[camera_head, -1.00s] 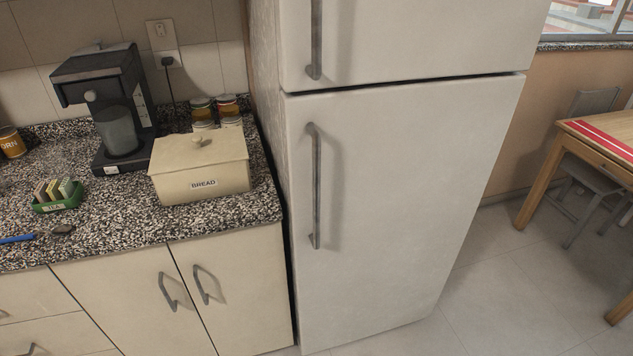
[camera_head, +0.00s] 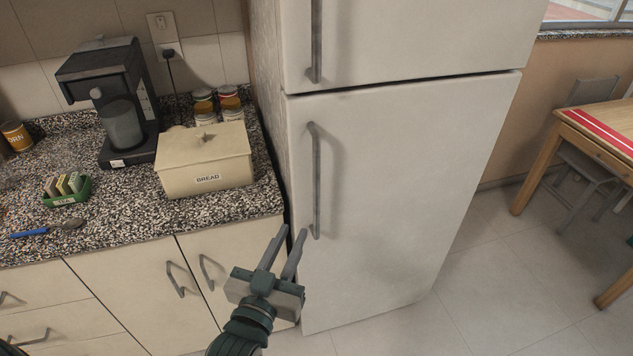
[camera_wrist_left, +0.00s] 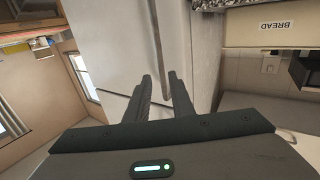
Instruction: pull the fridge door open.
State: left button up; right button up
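The white fridge has a lower door (camera_head: 400,200) with a long grey vertical handle (camera_head: 316,180) near its left edge. The door is shut. My left gripper (camera_head: 288,232) is open and empty, just left of the handle's lower end and apart from it in the head view. In the left wrist view the fridge door (camera_wrist_left: 155,40) fills the middle, and my open left fingers (camera_wrist_left: 162,85) point toward it. A bar that looks like the handle (camera_wrist_left: 174,95) shows near the fingers. My right gripper is not in view.
Left of the fridge is a granite counter (camera_head: 110,210) with a bread box (camera_head: 205,165), a coffee maker (camera_head: 120,110) and a blue-handled spoon (camera_head: 45,230). Cabinet doors with handles lie below. A wooden table (camera_head: 560,140) and grey chair stand at right. The floor before the fridge is clear.

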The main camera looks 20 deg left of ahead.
aim_at(316, 186)
pick_arm(q)
jog(key=shift+w, duration=0.15)
